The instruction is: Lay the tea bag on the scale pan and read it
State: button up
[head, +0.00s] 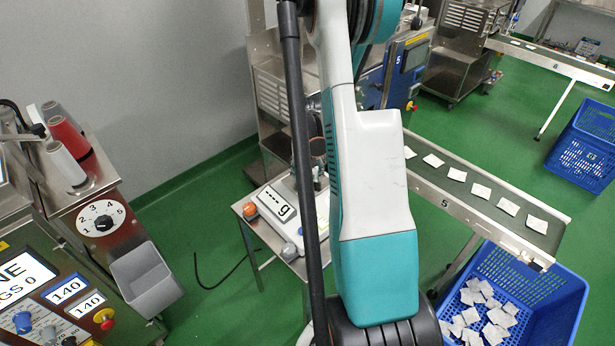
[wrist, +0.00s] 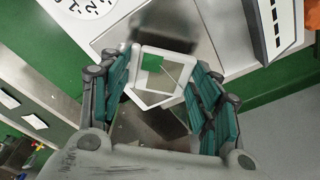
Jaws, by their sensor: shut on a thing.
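My gripper (wrist: 160,68) shows in the wrist view with its two teal fingers on either side of a pale, square tea bag (wrist: 150,82). It is shut on the tea bag, which has a green patch showing on or through it. The white scale (head: 284,222) stands on a small metal table in the head view. Its display (head: 281,203) shows dashes and a "g", no figure. The display also shows at the upper right of the wrist view (wrist: 268,25). I cannot tell the gripper's height over the pan.
A control cabinet (head: 60,285) with a grey bin (head: 146,279) stands at left. Green floor lies between.

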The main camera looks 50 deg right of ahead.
aim_at(307, 178)
jog(key=shift+f, duration=0.9)
jog(key=shift+f+b, duration=0.2)
jog(key=shift+b, duration=0.15)
jog(key=o, duration=0.6)
jog(key=shift+r, duration=0.1)
jog(key=shift+r, duration=0.1)
notch_tip(307, 178, up, 12)
jog(key=a+p, duration=0.1)
jog(key=p, duration=0.3)
jog(key=shift+s, duration=0.45)
jog(key=shift+a, duration=0.1)
